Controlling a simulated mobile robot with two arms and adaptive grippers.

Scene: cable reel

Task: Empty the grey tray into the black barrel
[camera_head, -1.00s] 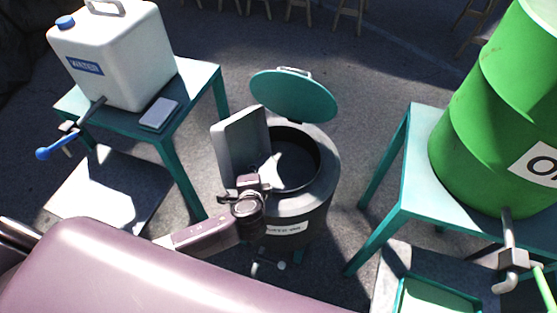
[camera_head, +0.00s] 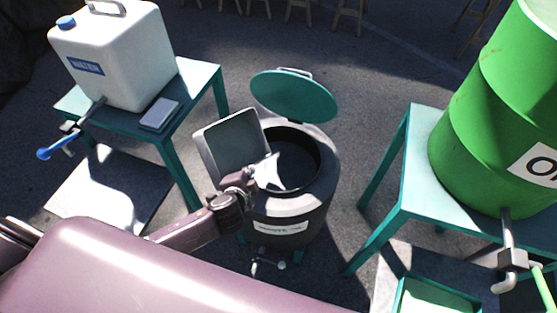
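The grey tray (camera_head: 232,142) is tipped up steeply at the left side of the black barrel's mouth. Its hollow inner face shows and I see nothing lying in it. My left gripper (camera_head: 240,183) is shut on the tray's lower edge, beside the barrel's rim. The black barrel (camera_head: 302,208) stands open, with a white label on its front and its round teal lid (camera_head: 292,96) raised at the back. A bright white patch (camera_head: 270,172) shows at the mouth beside the gripper; I cannot tell whether it is sunlight or an object. My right gripper is not in view.
A white water container (camera_head: 125,60) with a blue-handled tap stands on a teal table at left, beside a small flat box (camera_head: 160,113). A green drum (camera_head: 490,120) stands on a teal table (camera_head: 428,165) at right. Open ground lies behind the barrel.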

